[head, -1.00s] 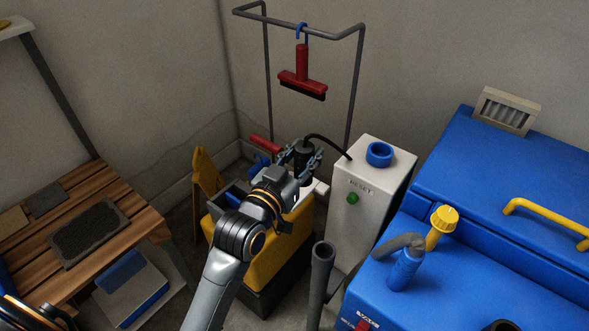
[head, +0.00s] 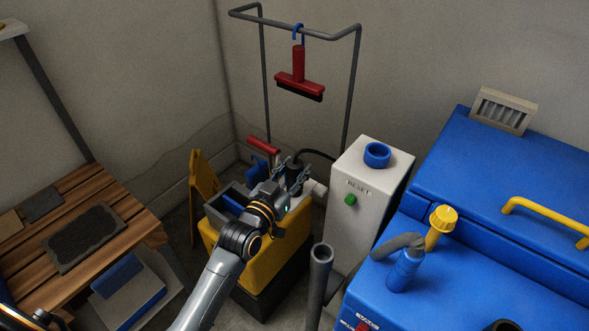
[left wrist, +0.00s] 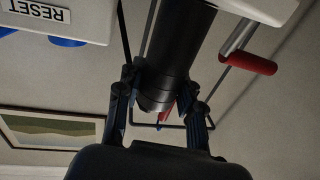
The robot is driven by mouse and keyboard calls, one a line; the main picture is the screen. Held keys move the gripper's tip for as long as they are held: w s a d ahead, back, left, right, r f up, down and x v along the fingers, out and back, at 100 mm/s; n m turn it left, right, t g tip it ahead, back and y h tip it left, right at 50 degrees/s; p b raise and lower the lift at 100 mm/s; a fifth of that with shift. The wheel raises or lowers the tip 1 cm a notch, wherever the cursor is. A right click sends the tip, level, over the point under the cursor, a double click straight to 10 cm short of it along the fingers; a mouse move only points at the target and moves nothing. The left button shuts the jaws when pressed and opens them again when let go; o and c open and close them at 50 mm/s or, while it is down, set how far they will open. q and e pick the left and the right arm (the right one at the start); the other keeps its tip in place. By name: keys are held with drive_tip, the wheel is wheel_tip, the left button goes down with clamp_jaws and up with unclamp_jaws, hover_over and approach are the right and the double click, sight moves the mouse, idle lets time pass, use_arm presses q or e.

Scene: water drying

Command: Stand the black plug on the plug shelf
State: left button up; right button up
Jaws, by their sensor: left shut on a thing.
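The black plug (head: 296,165) is a dark cylinder with a black cable running to the white box marked RESET (head: 367,215). My left gripper (head: 290,178) is shut around it, above the yellow cart and left of the white box. In the left wrist view the plug (left wrist: 180,55) fills the upper middle between the fingers (left wrist: 160,100); its far end is out of the picture. A pale piece (head: 318,188) is close to the right of the gripper; I cannot tell if it is the plug shelf. My right gripper is not in view.
The yellow cart (head: 222,240) with a grey bin is under my left arm. A red-handled tool (head: 263,145) stands behind it. A grey upright tube (head: 320,270) is in front of the white box. A red squeegee (head: 300,78) hangs from a rail. A blue machine (head: 450,270) is at right.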

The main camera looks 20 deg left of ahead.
use_arm(q)
drive_tip(key=shift+f, duration=0.15)
drive_tip(key=o, duration=1.2)
drive_tip(key=shift+r, duration=0.2)
drive_tip(key=s+a, duration=0.2)
drive_tip(key=s, duration=0.9)
drive_tip(key=shift+s+a+b, duration=0.15)
drive_tip(key=shift+s+b, duration=0.2)
drive_tip(key=shift+s, duration=0.05)
